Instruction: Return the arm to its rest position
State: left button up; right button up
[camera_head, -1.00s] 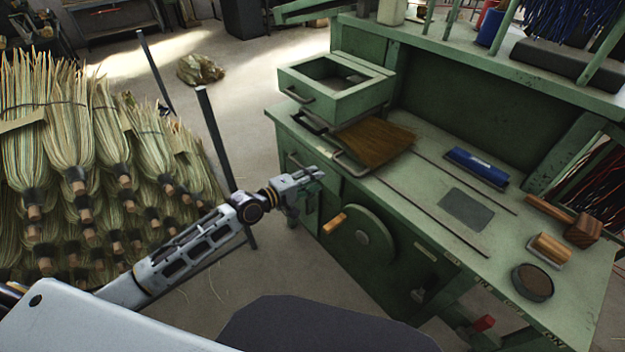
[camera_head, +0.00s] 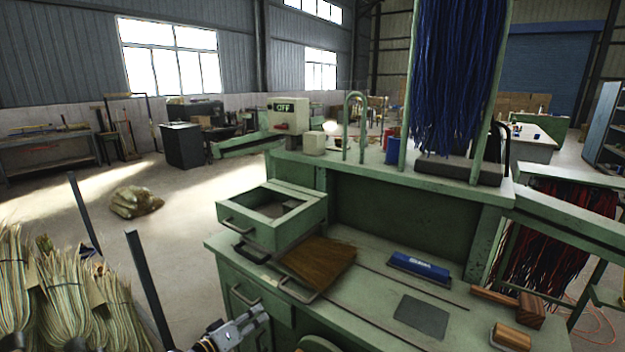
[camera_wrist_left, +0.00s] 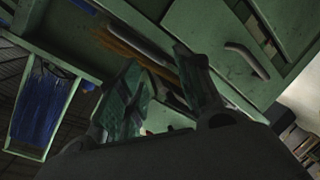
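My left gripper (camera_head: 250,322) shows at the bottom edge of the head view, in front of the green workbench's (camera_head: 345,270) drawer front. Most of my left arm is below the picture. In the left wrist view its two fingers (camera_wrist_left: 160,68) stand apart with nothing between them. A metal drawer handle (camera_wrist_left: 247,60) shows beyond the fingers, to their right. My right arm and gripper are not in view.
A small open green drawer box (camera_head: 270,216) and a brown wooden board (camera_head: 318,262) are on the bench's left end. A blue brush (camera_head: 420,267) lies further right. Broom heads (camera_head: 65,300) and dark posts (camera_head: 150,290) stand at left.

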pick_arm(q)
jog(key=w+a+f+m+g+y, duration=0.15)
jog(key=a+f+m+y, duration=0.45)
jog(key=a+f, duration=1.2)
jog(key=s+a+f+m+g+y, duration=0.1)
jog(key=s+a+f+g+y, duration=0.1)
jog(key=s+a+f, duration=0.6)
jog(key=s+a+f+m+g+y, duration=0.1)
jog(key=s+a+f, duration=0.15)
jog(key=f, duration=0.95)
jog(key=s+d+f+g+y, duration=0.1)
jog(key=s+f+g, duration=0.1)
jog(key=s+f, duration=0.75)
jog(key=s+f+g, duration=0.2)
jog(key=s+f, duration=0.5)
jog(key=s, duration=0.6)
jog(key=s+d+f+g, duration=0.1)
jog(key=s+d+f, duration=0.1)
jog(key=s+d, duration=0.5)
jog(key=s+d+f+n+g+h, duration=0.1)
jog(key=s+d+f+g, duration=0.1)
jog(key=s+d, duration=0.6)
jog(key=s+f, duration=0.1)
jog(key=s, duration=0.4)
jog(key=shift+s+f, duration=0.15)
jog(key=shift+f, duration=0.15)
